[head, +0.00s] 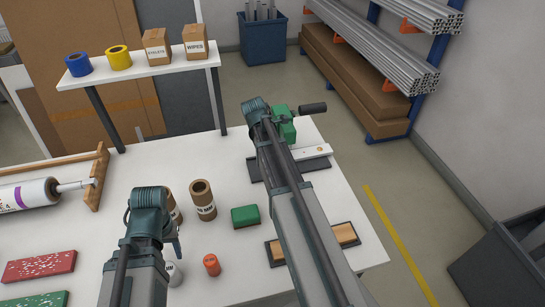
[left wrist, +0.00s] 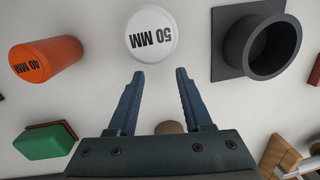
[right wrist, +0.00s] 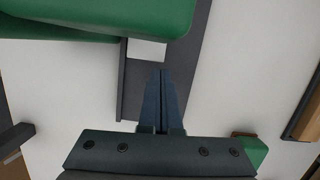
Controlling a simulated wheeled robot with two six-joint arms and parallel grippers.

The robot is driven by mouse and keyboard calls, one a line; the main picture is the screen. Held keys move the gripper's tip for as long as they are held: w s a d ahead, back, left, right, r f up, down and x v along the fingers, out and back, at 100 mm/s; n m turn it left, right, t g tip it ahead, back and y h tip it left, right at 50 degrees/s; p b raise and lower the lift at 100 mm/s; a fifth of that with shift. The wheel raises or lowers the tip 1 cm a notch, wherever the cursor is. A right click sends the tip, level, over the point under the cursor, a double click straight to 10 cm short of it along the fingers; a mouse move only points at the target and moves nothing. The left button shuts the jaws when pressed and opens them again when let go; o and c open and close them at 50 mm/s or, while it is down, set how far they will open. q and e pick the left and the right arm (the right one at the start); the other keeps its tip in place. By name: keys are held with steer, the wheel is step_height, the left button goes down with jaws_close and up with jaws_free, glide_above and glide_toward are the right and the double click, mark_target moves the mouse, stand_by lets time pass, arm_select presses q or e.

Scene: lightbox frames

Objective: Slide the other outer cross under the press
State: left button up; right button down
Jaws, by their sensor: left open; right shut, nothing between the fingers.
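The green press (head: 284,124) with a dark handle stands at the back right of the table, partly hidden by my right arm. A white strip (head: 317,152) lies at its dark base (head: 312,164); small marks show on it, too small to make out as crosses. The right wrist view shows the press's green body (right wrist: 100,14), part of the white strip (right wrist: 148,50) and the dark base (right wrist: 133,95). My right gripper (right wrist: 161,75) is shut and empty, its tips near the strip; contact cannot be told. My left gripper (left wrist: 159,74) is open and empty, below a white "50 MM" cylinder (left wrist: 151,35) in its view.
An orange "40 MM" cylinder (head: 211,264), a green block (head: 245,215) and a cardboard tube (head: 203,200) stand between my arms. A dark tray with wood (head: 345,234) lies at the right edge. A cartridge (head: 30,194) and a red block (head: 38,266) lie left.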

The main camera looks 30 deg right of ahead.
steer(key=p+v, duration=1.1)
steer(key=v, duration=0.1)
steer(key=shift+r, duration=0.1)
steer(key=s+a+f+m+b, duration=0.1)
steer(key=s+a+m, duration=0.5)
steer(key=s+a, duration=0.3)
steer(key=s+a+f+m+y+b, duration=0.1)
steer(key=s+a+m, duration=0.5)
steer(key=a, duration=1.1)
steer(key=s+f, duration=0.1)
steer(key=s, duration=0.2)
steer(key=shift+a+y, duration=0.2)
steer(key=shift+y, duration=0.1)
